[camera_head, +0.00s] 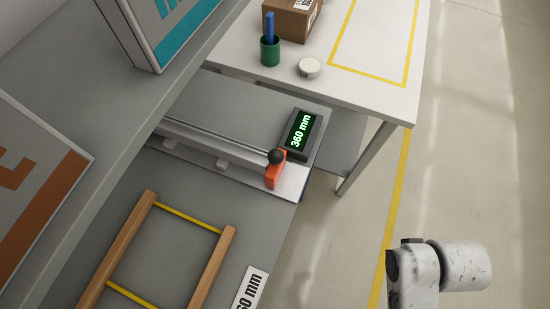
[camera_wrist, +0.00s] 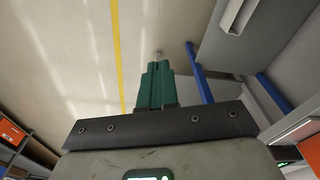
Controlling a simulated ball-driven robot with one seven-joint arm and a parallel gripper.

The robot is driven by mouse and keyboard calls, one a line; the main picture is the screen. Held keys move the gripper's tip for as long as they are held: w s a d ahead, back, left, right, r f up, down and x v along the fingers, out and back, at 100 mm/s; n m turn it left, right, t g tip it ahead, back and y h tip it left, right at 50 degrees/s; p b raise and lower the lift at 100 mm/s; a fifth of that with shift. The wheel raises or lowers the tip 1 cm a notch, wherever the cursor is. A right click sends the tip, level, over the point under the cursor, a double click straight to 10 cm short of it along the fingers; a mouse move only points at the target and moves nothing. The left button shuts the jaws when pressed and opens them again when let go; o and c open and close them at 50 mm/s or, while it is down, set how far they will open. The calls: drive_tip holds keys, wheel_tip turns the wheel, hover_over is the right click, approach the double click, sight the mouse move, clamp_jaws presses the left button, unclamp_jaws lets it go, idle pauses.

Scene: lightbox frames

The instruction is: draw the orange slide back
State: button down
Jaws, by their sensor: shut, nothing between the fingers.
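The orange slide (camera_head: 275,174) sits on a metal rail (camera_head: 215,140) in the head view, at the rail's right end, with a black ball knob (camera_head: 276,156) on top. A dark display (camera_head: 300,136) beside it reads 360 mm in green. My gripper (camera_wrist: 157,72) shows in the wrist view with its green fingers together and nothing between them. It is apart from the slide, over the floor. In the head view only part of my white arm shows at lower right; the fingers are out of view.
A wooden frame with yellow rungs (camera_head: 225,249) lies on the grey bench, near a partly cut-off card (camera_head: 250,290) ending in "60 mm". A white table (camera_head: 375,97) behind holds a green cup (camera_head: 270,51), a white disc (camera_head: 309,68) and a cardboard box (camera_head: 290,20). Floor at right is clear.

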idle(0.4)
